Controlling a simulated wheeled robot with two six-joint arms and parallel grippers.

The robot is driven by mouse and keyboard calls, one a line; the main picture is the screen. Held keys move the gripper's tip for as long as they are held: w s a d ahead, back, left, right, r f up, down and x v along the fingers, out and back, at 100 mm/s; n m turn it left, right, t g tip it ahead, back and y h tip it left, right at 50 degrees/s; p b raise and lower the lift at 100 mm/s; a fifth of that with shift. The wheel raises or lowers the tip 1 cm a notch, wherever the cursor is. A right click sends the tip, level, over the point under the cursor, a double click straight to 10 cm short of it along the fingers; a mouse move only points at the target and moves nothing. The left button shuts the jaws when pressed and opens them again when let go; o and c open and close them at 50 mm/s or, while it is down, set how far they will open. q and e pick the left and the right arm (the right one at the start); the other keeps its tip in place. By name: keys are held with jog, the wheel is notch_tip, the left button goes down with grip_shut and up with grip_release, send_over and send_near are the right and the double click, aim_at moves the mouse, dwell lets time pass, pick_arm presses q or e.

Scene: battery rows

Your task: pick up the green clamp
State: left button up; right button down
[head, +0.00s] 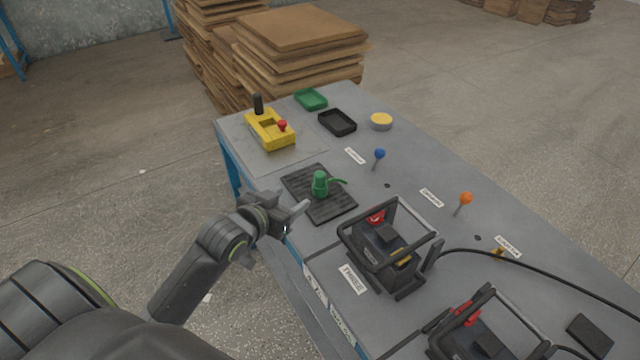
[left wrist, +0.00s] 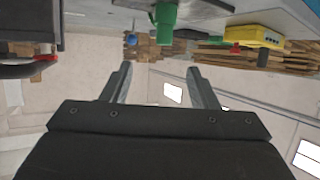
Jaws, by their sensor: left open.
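The green clamp (head: 320,184) stands on a black ribbed mat (head: 336,208) near the table's left edge, its lever pointing right. In the left wrist view, which looks upside down, the clamp (left wrist: 165,17) shows at the top, beyond and between the fingers. My left gripper (head: 294,217) is at the table's near left edge, just short of the mat. Its two fingers (left wrist: 160,88) are apart with nothing between them. The gripper does not touch the clamp. My right gripper is not in view.
Two black-framed battery units (head: 384,250) stand on the grey table to the right, with a black cable. A yellow control box (head: 269,131), green tray (head: 311,99), black tray (head: 337,123) and yellow round piece (head: 381,121) lie behind. Blue (head: 379,154) and orange (head: 465,199) knobs stand upright.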

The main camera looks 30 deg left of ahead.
aim_at(317, 180)
pick_arm(q)
jog(key=x, duration=1.1)
jog(key=shift+f, duration=0.1)
jog(key=shift+a+p+x, duration=0.2)
jog(key=shift+p+x, duration=0.05)
jog(key=shift+x, duration=1.1)
jog(key=shift+a+p+x, duration=0.2)
jog(key=shift+x, duration=1.1)
jog(key=c, duration=1.1)
jog(key=shift+o, duration=0.2)
